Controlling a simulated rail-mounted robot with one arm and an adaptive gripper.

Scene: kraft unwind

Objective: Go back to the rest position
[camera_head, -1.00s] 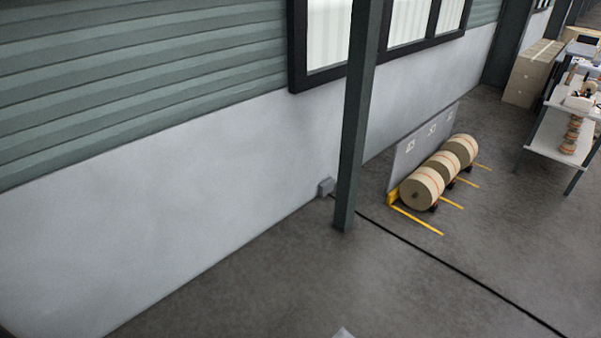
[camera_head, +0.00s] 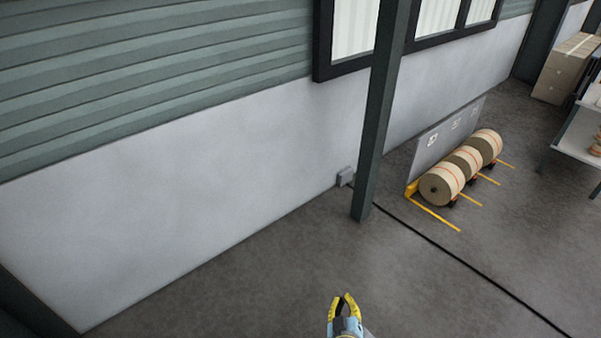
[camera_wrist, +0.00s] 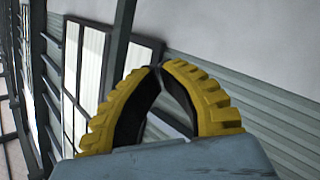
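My gripper (camera_head: 344,298) shows at the bottom centre of the head view, raised in front of the bare grey floor. It has yellow ribbed fingers with dark inner pads on a pale blue-grey body. In the wrist view the two fingertips (camera_wrist: 157,68) meet at the top, with a narrow empty gap lower between the curved pads. The gripper is shut and holds nothing. It points up toward the wall and windows.
Large kraft rolls (camera_head: 465,165) lie by a low panel at right. A shelf (camera_head: 572,135) stands at the right edge. The floor around my gripper is clear.

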